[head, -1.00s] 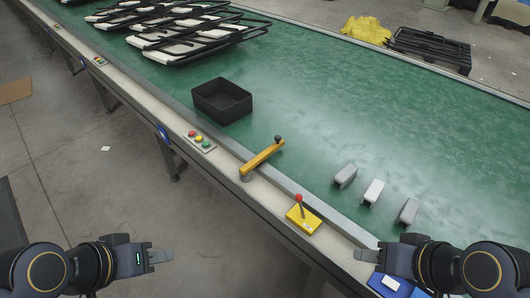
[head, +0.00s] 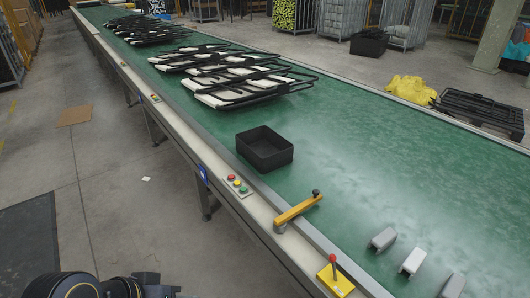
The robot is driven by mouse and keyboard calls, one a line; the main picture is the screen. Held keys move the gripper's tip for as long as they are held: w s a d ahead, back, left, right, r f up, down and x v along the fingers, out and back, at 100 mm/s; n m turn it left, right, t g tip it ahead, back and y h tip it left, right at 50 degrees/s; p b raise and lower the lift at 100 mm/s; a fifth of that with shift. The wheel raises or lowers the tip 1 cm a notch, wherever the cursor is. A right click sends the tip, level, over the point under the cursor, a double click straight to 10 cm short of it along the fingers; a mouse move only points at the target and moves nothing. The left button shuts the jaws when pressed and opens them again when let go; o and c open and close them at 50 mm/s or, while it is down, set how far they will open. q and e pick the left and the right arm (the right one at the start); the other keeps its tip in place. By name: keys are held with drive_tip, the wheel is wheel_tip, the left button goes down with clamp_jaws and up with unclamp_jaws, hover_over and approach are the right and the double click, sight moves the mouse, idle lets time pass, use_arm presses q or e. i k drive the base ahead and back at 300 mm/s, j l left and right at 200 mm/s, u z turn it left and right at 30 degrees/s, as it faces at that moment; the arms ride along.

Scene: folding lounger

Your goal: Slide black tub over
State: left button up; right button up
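The black tub (head: 265,154) is an open, empty-looking box on the green conveyor belt (head: 349,144), near the belt's front edge. It stands between the folded lounger frames and the yellow lever. My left gripper (head: 160,288) shows only in part at the bottom edge of the head view, over the floor and well away from the tub. Its fingers are dark and cut off by the frame, so I cannot tell whether it is open or shut. My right gripper is out of view.
Folded loungers (head: 235,75) lie on the belt behind the tub. A yellow lever (head: 298,211), a button panel (head: 237,186) and a yellow joystick box (head: 336,281) sit along the front rail. Several grey brackets (head: 382,239) lie at right. The belt right of the tub is clear.

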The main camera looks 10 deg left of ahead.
sight(267, 151)
drive_tip(key=i+j+z, duration=0.1)
drive_tip(key=z, duration=0.4)
drive_tip(key=i+j+z, duration=0.1)
drive_tip(key=z, duration=0.35)
drive_tip(key=i+j+z, duration=0.25)
drive_tip(key=j, duration=0.4)
drive_tip(key=j+z, duration=0.2)
drive_tip(key=j, duration=0.4)
drive_tip(key=i+j+z, duration=0.1)
drive_tip(key=j+z, duration=0.15)
drive_tip(key=j, duration=1.35)
drive_tip(key=i, duration=0.05)
